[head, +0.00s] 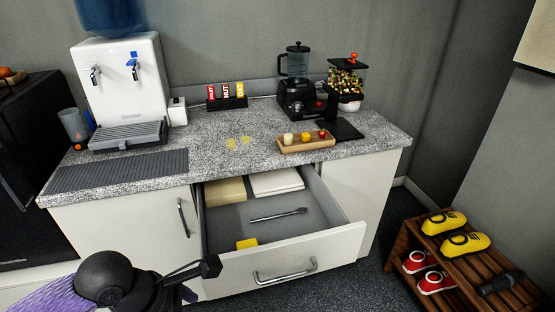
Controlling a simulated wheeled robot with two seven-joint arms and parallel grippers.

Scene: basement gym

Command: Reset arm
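My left gripper (203,280) comes in at the bottom left, in front of the open drawer (335,243). Its fingers look apart, with nothing seen between them; its lower part is cut off by the picture edge. My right gripper is not in view. The drawer is pulled out and holds a metal utensil (278,215), a yellow block (246,244), a tan box (225,192) and a white flat item (277,182).
The speckled counter (215,160) bears a water dispenser (122,85), a bar rack (228,103), a blender (295,85), a candy dispenser (347,80) and a wooden tray (306,146). A shoe rack (463,268) stands at the lower right. Carpet (365,282) shows between the drawer and rack.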

